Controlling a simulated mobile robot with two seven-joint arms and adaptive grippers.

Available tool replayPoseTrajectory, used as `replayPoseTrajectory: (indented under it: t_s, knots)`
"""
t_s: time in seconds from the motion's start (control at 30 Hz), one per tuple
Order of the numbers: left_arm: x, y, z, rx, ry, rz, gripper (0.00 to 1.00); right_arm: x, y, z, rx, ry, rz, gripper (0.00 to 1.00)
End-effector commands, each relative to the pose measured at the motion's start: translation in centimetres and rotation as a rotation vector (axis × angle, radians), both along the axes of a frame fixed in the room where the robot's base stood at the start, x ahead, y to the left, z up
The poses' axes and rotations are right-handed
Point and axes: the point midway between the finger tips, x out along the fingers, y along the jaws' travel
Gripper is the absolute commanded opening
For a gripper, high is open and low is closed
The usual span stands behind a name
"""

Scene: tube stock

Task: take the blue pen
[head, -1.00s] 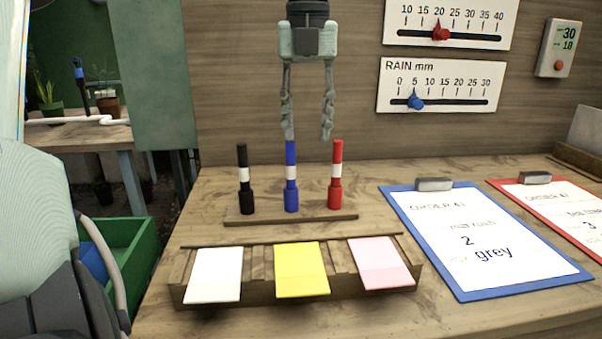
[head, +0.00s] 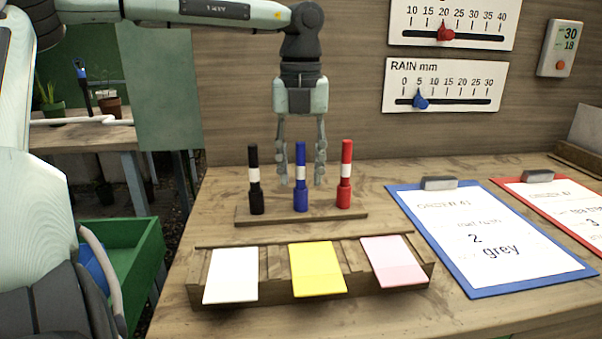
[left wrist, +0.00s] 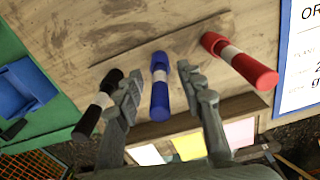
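The blue pen (head: 300,178) stands upright in a low wooden holder (head: 275,217), between a black pen (head: 255,180) and a red pen (head: 345,175). Each pen has a white band. My left gripper (head: 301,183) points down with its fingers open on either side of the blue pen. In the left wrist view the blue pen (left wrist: 160,88) shows between the two open fingers (left wrist: 163,95), with a gap on both sides. The black pen (left wrist: 98,105) is just outside one finger and the red pen (left wrist: 240,62) outside the other. My right gripper is not in view.
In front of the holder is a wooden rack (head: 275,295) with white, yellow and pink cards. A blue clipboard (head: 480,290) and a red clipboard lie to the right. A wooden wall with gauges stands behind. A green crate (head: 135,260) is at the left.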

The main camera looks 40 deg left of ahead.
Motion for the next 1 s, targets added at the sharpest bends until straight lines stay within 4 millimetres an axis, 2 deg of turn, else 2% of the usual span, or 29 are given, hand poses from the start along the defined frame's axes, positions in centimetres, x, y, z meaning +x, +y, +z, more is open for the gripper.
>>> replayPoseTrajectory:
  t_s: [0.17,0.5,0.8,0.87,1.0]
  knots:
    - [0.0,0.0,0.0,0.0,0.0,0.0,0.39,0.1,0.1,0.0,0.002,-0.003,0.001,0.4]
    - [0.0,0.0,0.0,0.001,0.001,0.0,0.0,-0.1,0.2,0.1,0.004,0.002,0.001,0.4]
    - [0.0,0.0,0.3,0.002,-0.001,0.0,0.0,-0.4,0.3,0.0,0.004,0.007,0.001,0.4]
    - [0.1,0.1,0.9,0.003,-0.001,0.0,0.0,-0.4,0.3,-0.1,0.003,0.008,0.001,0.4]
    - [0.1,0.1,3.4,0.005,-0.004,0.002,0.0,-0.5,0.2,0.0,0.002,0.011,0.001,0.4]
